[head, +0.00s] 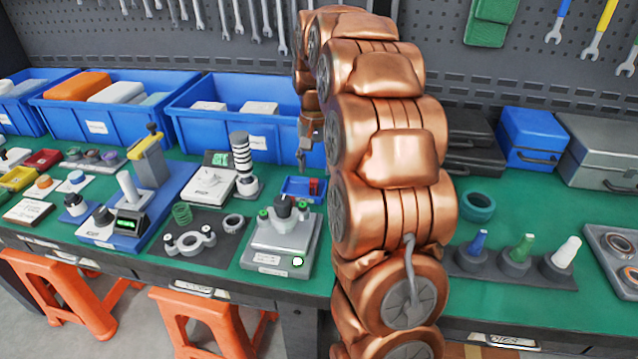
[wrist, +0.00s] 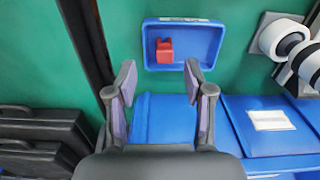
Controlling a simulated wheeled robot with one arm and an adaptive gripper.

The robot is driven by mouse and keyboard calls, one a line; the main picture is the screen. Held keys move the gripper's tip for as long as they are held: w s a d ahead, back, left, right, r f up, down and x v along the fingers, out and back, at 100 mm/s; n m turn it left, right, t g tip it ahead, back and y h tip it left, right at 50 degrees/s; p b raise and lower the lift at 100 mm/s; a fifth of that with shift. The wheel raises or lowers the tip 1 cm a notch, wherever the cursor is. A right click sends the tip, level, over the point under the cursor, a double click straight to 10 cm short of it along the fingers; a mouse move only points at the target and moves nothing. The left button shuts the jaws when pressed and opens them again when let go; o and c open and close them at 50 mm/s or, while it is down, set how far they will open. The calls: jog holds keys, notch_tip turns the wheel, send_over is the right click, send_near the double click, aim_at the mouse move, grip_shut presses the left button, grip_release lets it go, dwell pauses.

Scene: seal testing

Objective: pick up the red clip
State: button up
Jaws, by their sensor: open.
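The small red clip (wrist: 165,50) lies in a small blue tray (wrist: 208,46) on the green bench top, left of the tray's middle in the wrist view. In the head view the clip (head: 314,187) shows at the right side of the tray (head: 293,186). My gripper (wrist: 160,80) is open and empty, its two fingers spread apart just short of the tray in the wrist view. In the head view my gripper (head: 305,155) hangs behind the tray, partly hidden by my copper arm.
Large blue bins (head: 238,118) stand behind the tray. A grey testing device (head: 282,240) stands in front of it, and a black-and-white stacked cylinder (head: 242,160) stands to its left. Dark cases (wrist: 40,130) lie at the lower left of the wrist view.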

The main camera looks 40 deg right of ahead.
aim_at(313, 181)
jog(key=f, duration=0.5)
jog(key=shift+w+a, duration=0.15)
jog(key=shift+w, duration=0.15)
jog(key=shift+r, duration=0.1)
grip_shut()
